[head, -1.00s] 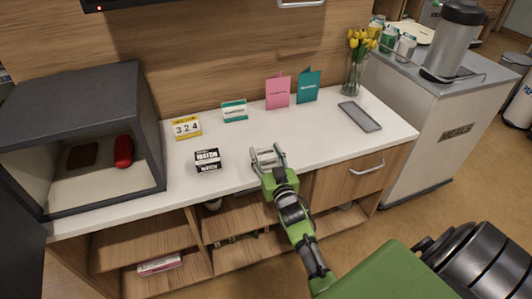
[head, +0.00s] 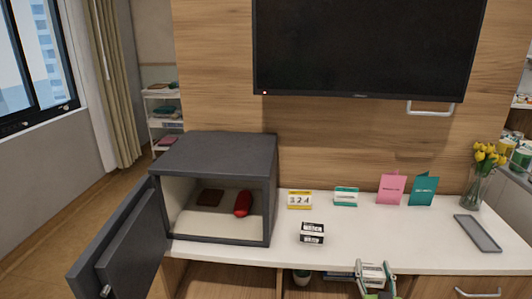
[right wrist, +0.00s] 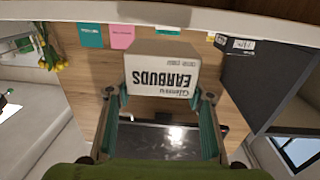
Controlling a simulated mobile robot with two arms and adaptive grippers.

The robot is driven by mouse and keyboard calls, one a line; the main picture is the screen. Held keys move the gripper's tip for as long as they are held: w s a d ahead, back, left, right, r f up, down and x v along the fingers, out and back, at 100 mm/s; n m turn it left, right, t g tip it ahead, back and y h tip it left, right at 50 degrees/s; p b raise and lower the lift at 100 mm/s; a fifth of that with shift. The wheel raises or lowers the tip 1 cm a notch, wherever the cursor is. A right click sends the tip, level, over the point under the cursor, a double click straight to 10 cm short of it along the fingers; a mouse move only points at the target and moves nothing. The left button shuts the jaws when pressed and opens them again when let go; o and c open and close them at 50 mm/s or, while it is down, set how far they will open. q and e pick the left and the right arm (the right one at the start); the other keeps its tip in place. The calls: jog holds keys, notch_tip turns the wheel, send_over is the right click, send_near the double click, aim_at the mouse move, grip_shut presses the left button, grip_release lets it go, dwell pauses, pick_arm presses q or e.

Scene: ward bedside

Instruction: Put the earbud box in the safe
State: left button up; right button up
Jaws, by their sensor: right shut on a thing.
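The earbud box (right wrist: 163,76), white with dark "EARBUDS" lettering, is between the fingers of my right gripper (right wrist: 160,97) in the right wrist view. In the head view my right gripper (head: 375,270) is shut on the box at the counter's front edge, right of the safe. My left gripper is not in view.
A black-and-white watch box (head: 312,233) stands on the counter (head: 420,240) between the safe and my right gripper. A date block (head: 299,199), several cards, a grey tray (head: 478,233) and a vase of yellow tulips (head: 480,180) stand further right. A wall screen hangs above.

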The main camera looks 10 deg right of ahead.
jog(key=s+a+r+n+y, duration=0.2)
jog(key=s+a+r+y, duration=0.1)
jog(key=s+a, duration=1.05)
jog(key=s+a+r+n+y, duration=0.1)
jog(key=s+a+r, duration=0.4)
jog(key=s+r, duration=0.4)
jog(key=s, duration=0.2)
jog(key=shift+s+r+t+y, duration=0.2)
jog(key=shift+s+t+y, duration=0.1)
jog(key=w+d+f+m+h, duration=0.1)
jog(key=w+d+f, duration=0.2)
jog(key=w+f, duration=0.25)
jog(key=w+d+f+h, duration=0.1)
jog(key=w+d+f, duration=0.3)
jog(key=w, duration=0.2)
jog(key=w+d+f+h, duration=0.1)
jog(key=w+d, duration=0.3)
jog(key=w+d+f+m+h, duration=0.1)
jog(key=w+d, duration=0.3)
jog(key=w, duration=0.1)
jog(key=w+d+m+h, duration=0.1)
jog(key=w+d, duration=0.3)
jog(key=w, duration=0.1)
jog(key=shift+w+d+f, duration=0.1)
jog(key=shift+w+f, duration=0.1)
jog(key=shift+f, duration=0.2)
